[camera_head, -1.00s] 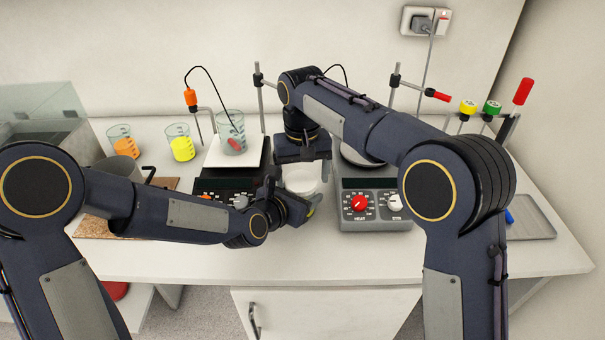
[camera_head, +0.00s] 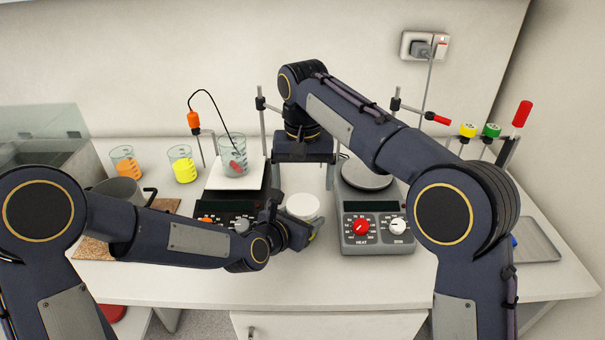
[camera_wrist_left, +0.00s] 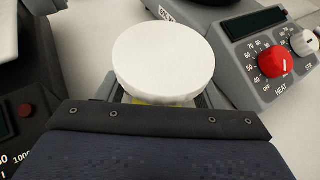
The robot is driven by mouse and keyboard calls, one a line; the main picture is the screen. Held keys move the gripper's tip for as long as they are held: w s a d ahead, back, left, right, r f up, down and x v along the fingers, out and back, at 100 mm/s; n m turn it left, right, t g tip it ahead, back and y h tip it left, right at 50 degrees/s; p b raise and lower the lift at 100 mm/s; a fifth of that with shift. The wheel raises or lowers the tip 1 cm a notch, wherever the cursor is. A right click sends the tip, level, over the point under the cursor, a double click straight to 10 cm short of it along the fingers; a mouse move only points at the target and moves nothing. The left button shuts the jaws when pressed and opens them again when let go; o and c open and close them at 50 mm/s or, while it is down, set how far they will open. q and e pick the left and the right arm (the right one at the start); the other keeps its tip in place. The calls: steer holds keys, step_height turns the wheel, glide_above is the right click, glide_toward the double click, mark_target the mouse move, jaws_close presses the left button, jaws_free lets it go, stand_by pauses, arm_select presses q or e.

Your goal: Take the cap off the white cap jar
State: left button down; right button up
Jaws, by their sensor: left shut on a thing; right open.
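The white cap jar shows mostly as its round white cap (camera_head: 302,206), between the two hotplates. In the left wrist view the cap (camera_wrist_left: 163,62) fills the middle, with a thin yellow strip of the jar (camera_wrist_left: 155,102) under its near edge. My left gripper (camera_head: 297,228) is shut on the jar below the cap; its fingers show on both sides under the cap. The rest of the jar is hidden. My right gripper (camera_head: 304,178) points down behind and above the cap, its fingers apart with nothing between them.
The left hotplate (camera_head: 235,205) carries a beaker (camera_head: 233,155); the right hotplate (camera_head: 375,228) has a bare plate. Beakers with orange (camera_head: 126,162) and yellow (camera_head: 182,164) contents stand at the back left. A grey tray (camera_head: 537,248) lies at the right.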

mark_target(303, 204)
step_height(303, 204, down, 6)
steer(key=shift+r, duration=0.15)
steer(key=shift+c, duration=0.4)
steer(key=c, duration=0.9)
steer(key=o, duration=1)
steer(key=shift+r, duration=2.3)
arm_select(q)
steer(key=shift+c, duration=1.6)
jaws_free()
